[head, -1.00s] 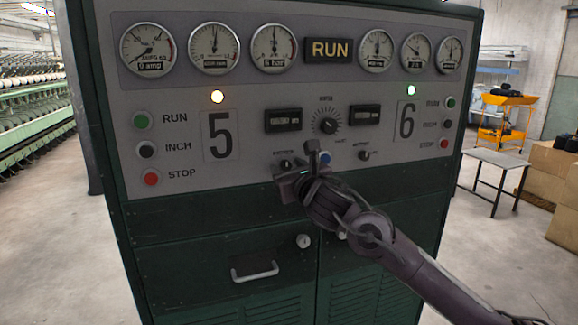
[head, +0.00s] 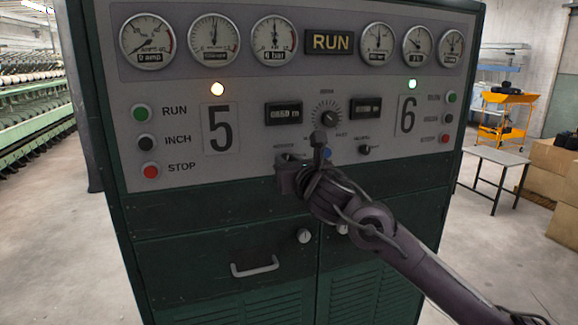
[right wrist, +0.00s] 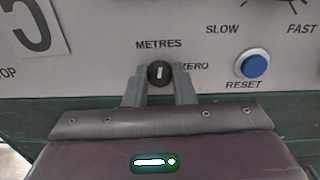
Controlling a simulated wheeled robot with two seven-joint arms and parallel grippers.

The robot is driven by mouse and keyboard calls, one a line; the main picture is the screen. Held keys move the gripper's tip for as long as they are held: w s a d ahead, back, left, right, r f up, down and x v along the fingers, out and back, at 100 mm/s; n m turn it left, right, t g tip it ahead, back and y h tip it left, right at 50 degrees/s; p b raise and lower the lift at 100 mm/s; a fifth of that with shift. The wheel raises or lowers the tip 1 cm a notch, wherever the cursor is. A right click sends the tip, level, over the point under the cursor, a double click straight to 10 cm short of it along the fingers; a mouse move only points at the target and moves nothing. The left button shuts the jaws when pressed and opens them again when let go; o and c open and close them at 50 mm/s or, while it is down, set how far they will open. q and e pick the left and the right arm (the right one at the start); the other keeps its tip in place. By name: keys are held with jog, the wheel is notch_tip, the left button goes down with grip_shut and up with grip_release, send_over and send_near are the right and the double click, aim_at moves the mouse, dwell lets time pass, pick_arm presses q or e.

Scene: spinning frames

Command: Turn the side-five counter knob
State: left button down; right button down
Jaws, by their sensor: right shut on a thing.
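The side-five counter knob (right wrist: 158,72) is a small black round knob with a white mark, between the labels METRES and ZERO in the right wrist view. Its mark stands about upright, towards METRES. My right gripper (right wrist: 159,80) has one finger on each side of the knob and is shut on it. In the head view my right gripper (head: 288,160) is against the panel below the left counter display (head: 283,113) and hides the knob. My left gripper is not in view.
A blue RESET button (right wrist: 252,65) is just right of the knob. A speed dial (head: 327,114) is above, and another small knob (head: 365,149) is further right. RUN, INCH and STOP buttons are at the panel's left. A drawer handle (head: 254,266) is below.

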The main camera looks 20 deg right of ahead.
jog(key=m+b, duration=0.5)
jog(key=m, duration=1.1)
jog(key=shift+f+m+h, duration=0.1)
jog(key=shift+m+h, duration=0.2)
jog(key=shift+m, duration=0.1)
dwell(0.3)
jog(key=c, duration=1.2)
grip_release()
